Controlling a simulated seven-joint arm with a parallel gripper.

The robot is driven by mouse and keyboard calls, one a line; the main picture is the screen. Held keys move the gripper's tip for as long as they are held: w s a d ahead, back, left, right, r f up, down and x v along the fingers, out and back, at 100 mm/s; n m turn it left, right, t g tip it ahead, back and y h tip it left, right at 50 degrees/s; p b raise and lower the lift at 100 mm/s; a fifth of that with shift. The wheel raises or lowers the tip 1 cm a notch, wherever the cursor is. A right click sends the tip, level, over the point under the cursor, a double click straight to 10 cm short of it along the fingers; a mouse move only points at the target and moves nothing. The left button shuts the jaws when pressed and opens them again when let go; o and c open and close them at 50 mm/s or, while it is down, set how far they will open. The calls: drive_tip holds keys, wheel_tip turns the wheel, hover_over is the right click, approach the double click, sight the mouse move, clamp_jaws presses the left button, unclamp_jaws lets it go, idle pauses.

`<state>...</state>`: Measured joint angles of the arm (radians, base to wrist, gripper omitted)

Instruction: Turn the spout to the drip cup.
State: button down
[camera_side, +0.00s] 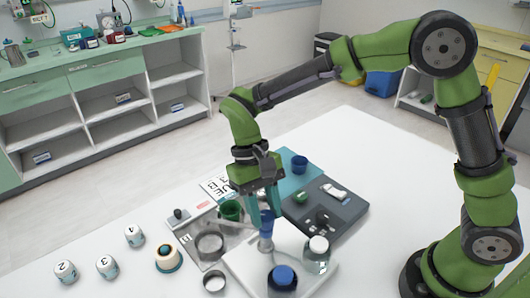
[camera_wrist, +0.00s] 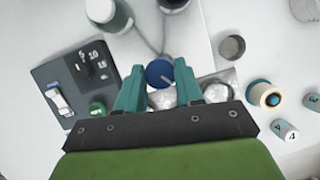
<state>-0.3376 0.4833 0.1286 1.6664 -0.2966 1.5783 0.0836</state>
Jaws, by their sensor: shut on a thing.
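My gripper (camera_side: 265,216) is shut on a blue knob (camera_side: 266,229) on top of a pale upright post, which stands on a white board (camera_side: 240,262). In the wrist view the round blue top (camera_wrist: 160,73) sits between my teal fingertips (camera_wrist: 159,69). I cannot clearly make out the spout; my fingers cover much of the area around the knob. A green cup (camera_side: 230,210) stands just behind. I cannot tell which is the drip cup.
A white-capped jar (camera_side: 318,251) and a blue-capped jar (camera_side: 282,277) stand close to the post. A cream pot (camera_side: 168,257) and numbered white jars (camera_side: 107,266) stand left.

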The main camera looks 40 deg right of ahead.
drive_tip(key=n+h, duration=0.1)
drive_tip(key=n, duration=0.3)
drive_tip(key=shift+a+n+h, duration=0.15)
drive_tip(key=shift+n+h, duration=0.15)
drive_tip(key=shift+h, duration=0.1)
drive_tip(key=shift+a+n+t+h, duration=0.1)
drive_tip(key=shift+n+t+h, duration=0.3)
drive_tip(key=shift+n, duration=0.85)
drive_tip(key=shift+n+t+h, duration=0.2)
drive_tip(key=shift+n+h, duration=0.3)
drive_tip(key=shift+n, duration=0.75)
drive_tip(key=shift+r, duration=0.1)
drive_tip(key=c, duration=0.7)
unclamp_jaws()
drive_tip(key=shift+c, duration=0.2)
drive_tip(key=v, duration=1.6)
drive_tip(key=shift+a+r, duration=0.2)
drive_tip(key=shift+r, duration=0.15)
drive_tip(key=shift+w, duration=0.1)
